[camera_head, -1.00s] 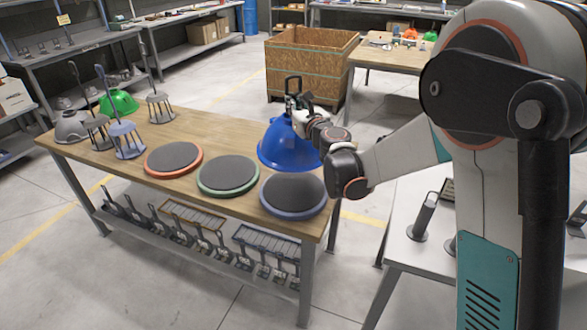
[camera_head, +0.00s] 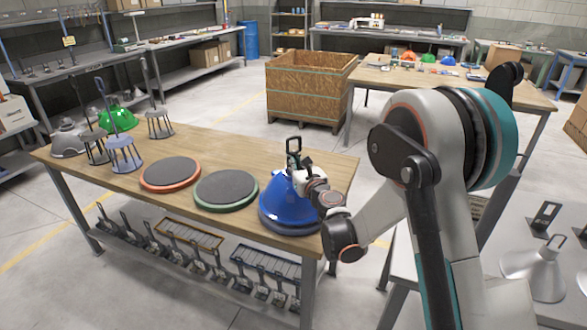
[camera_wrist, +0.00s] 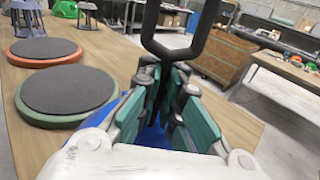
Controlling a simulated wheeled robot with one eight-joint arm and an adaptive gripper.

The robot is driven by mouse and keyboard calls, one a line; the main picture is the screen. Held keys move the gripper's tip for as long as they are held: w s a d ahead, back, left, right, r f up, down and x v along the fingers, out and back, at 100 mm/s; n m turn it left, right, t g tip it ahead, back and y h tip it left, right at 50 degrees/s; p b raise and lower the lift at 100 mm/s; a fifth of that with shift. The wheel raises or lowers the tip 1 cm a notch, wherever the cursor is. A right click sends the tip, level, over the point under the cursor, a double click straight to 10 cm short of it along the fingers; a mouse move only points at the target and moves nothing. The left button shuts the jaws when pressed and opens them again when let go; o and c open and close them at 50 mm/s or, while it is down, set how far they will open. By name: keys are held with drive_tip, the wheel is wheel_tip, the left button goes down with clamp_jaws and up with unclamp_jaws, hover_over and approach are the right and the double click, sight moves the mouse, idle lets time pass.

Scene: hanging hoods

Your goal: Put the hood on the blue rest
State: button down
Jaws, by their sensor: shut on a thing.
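The blue hood (camera_head: 284,200), a shiny dome with a black loop handle, is upright over the blue rest (camera_head: 288,231) at the right end of the wooden table. The hood hides most of the rest's dark pad; only its front edge shows. I cannot tell whether the hood touches the pad. My gripper (camera_head: 303,172) is shut on the hood at its top, just below the loop. In the wrist view the teal finger pads (camera_wrist: 176,108) close around the handle's base, and a little blue of the hood shows beneath.
A green-edged rest (camera_head: 226,190) and an orange-edged rest (camera_head: 170,174) lie empty to the left. Slatted stands (camera_head: 124,152), a green hood (camera_head: 118,118) and a grey hood (camera_head: 68,138) crowd the left end. A wooden crate (camera_head: 310,90) stands behind.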

drive_tip(key=shift+f, duration=0.6)
drive_tip(key=c, duration=1.8)
unclamp_jaws()
drive_tip(key=shift+s, duration=0.1)
drive_tip(key=p+v, duration=0.1)
drive_tip(key=v, duration=1.1)
drive_tip(key=s+d+r+n+g, duration=0.35)
drive_tip(key=s+r+n, duration=0.65)
drive_tip(key=n, duration=0.6)
drive_tip(key=s+d+n+g+h, duration=0.2)
drive_tip(key=s+d+n, duration=0.3)
drive_tip(key=s, duration=0.3)
drive_tip(key=s+d+f+n+g+h, duration=0.1)
drive_tip(key=s+d+n+g+h, duration=0.1)
drive_tip(key=s, duration=0.6)
drive_tip(key=s+d+f+n+g+h, duration=0.1)
drive_tip(key=s+d+n+g+h, duration=0.1)
drive_tip(key=s+d+n, duration=0.5)
drive_tip(key=shift+s+d+f+n+h, duration=0.3)
drive_tip(key=shift+s+n+h, duration=0.2)
drive_tip(key=shift+h, duration=0.3)
